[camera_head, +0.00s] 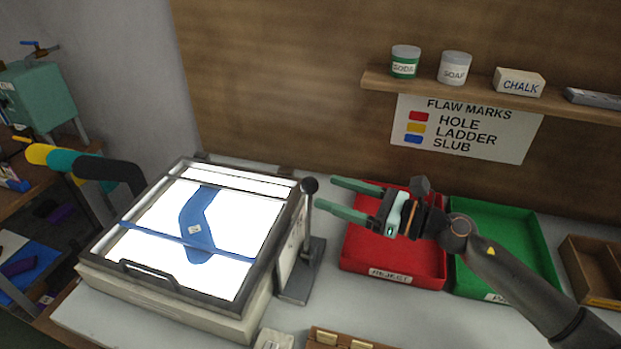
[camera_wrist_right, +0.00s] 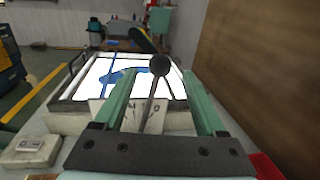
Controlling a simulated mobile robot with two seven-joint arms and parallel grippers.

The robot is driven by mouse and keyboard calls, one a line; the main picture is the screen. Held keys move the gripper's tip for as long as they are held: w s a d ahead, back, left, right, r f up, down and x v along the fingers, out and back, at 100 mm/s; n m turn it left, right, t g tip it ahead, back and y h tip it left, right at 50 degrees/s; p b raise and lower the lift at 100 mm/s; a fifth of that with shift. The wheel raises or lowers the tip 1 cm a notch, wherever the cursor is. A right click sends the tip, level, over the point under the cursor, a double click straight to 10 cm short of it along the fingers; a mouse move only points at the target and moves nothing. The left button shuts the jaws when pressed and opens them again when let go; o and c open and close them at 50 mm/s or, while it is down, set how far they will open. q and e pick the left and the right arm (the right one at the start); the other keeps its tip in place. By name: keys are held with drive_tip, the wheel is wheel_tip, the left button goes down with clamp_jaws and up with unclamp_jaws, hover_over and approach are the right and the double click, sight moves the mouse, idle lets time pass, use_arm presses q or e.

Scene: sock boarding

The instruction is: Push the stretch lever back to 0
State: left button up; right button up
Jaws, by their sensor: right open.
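The stretch lever (camera_head: 309,212) is a thin upright rod with a round black knob, on a grey base plate at the right side of the light box. A pale marked plate (camera_head: 289,256) stands beside it, its figures too small to read. My right gripper (camera_head: 327,196) is open and empty just right of the lever, its green fingers pointing left at the upper rod. In the right wrist view the lever knob (camera_wrist_right: 160,66) shows between and beyond the two fingers (camera_wrist_right: 152,82). My left gripper is not in view.
A blue sock (camera_head: 195,222) lies on the lit light box (camera_head: 238,188) under straps. The red reject tray (camera_head: 408,268) is below and behind my right gripper, with a green tray (camera_head: 500,240) beyond. A shelf (camera_head: 480,94) with jars hangs above.

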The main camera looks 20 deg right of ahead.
sight(318, 186)
drive_tip(key=p+x, duration=0.1)
drive_tip(key=x, duration=0.3)
drive_tip(key=shift+w+r, duration=0.1)
drive_tip(key=shift+r, duration=0.05)
drive_tip(key=shift+x, duration=0.75)
drive_tip(key=shift+f, duration=0.2)
clamp_jaws()
idle(0.5)
